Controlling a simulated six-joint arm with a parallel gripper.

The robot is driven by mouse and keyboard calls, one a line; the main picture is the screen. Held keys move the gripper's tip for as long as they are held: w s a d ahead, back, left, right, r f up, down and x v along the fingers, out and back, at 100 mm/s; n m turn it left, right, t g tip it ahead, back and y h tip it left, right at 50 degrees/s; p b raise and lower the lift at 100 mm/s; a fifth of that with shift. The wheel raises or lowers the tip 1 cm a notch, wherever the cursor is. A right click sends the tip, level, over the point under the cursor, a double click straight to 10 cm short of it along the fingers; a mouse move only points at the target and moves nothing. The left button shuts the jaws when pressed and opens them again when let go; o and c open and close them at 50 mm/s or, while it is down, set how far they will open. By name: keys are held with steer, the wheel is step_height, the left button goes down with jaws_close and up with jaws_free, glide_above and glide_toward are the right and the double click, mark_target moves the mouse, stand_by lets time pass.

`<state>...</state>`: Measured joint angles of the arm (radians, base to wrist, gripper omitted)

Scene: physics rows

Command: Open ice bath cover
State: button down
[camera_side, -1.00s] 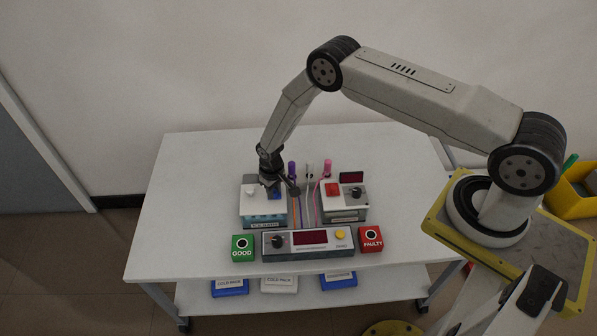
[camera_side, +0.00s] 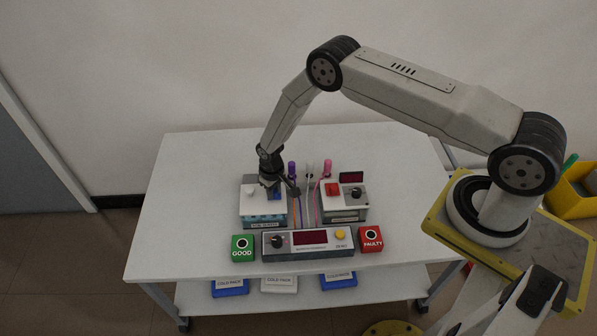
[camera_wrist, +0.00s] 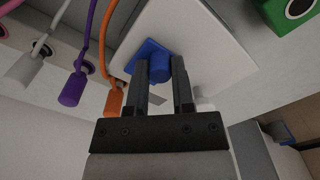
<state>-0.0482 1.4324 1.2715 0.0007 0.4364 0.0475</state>
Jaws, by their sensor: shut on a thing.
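The ice bath (camera_side: 264,221) is the box at the left of the group on the table, with a blue-tinted front. Its pale flat cover (camera_side: 249,204) lies on top. A blue handle (camera_side: 275,195) stands on the cover and also shows in the wrist view (camera_wrist: 153,55). My gripper (camera_side: 269,188) points down over the cover, and in the wrist view its two dark fingers (camera_wrist: 160,70) are shut on the blue handle. The fingers hide part of the handle. I cannot tell any gap between cover and box.
Purple (camera_side: 292,169), white and pink (camera_side: 327,167) plugs with cables stand behind. In front are a control panel (camera_side: 307,241), a green GOOD block (camera_side: 242,248) and a red FAULTY block (camera_side: 371,240). The table's left is clear.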

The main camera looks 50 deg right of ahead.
mark_target(275, 211)
steer(key=shift+s+a, duration=1.75)
steer(key=shift+s, duration=0.05)
steer(key=shift+c, duration=2.3)
jaws_free()
steer(key=shift+r, duration=0.1)
steer(key=shift+r, duration=0.15)
step_height(275, 211, up, 7)
steer(key=shift+r, duration=0.15)
